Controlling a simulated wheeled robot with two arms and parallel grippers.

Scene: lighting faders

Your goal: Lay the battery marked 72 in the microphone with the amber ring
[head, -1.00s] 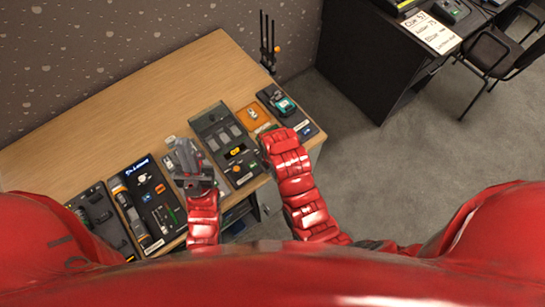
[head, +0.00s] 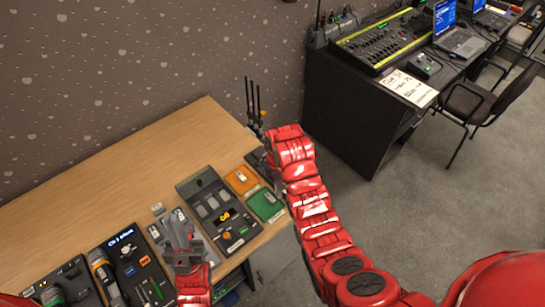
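A microphone with an amber-looking ring (head: 101,266) lies at the left of the desk, beside a dark panel with a lit label. Another microphone with a green ring (head: 52,296) lies further left. A dark charger-like unit (head: 228,240) with an orange display holds several grey blocks that look like batteries (head: 212,203); I cannot read a 72 on any. My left gripper (head: 178,232) is over the desk, just left of this unit. Its fingers are too small and overlapped to tell their opening. My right arm reaches to the desk's right end; its gripper is hidden.
An orange tray (head: 233,186) and a green tray (head: 274,212), each with a small pale item, lie right of the charger unit. Dark antennas (head: 253,108) stand at the back right. The back of the wooden desk (head: 130,165) is clear. A black table (head: 345,110) stands beyond.

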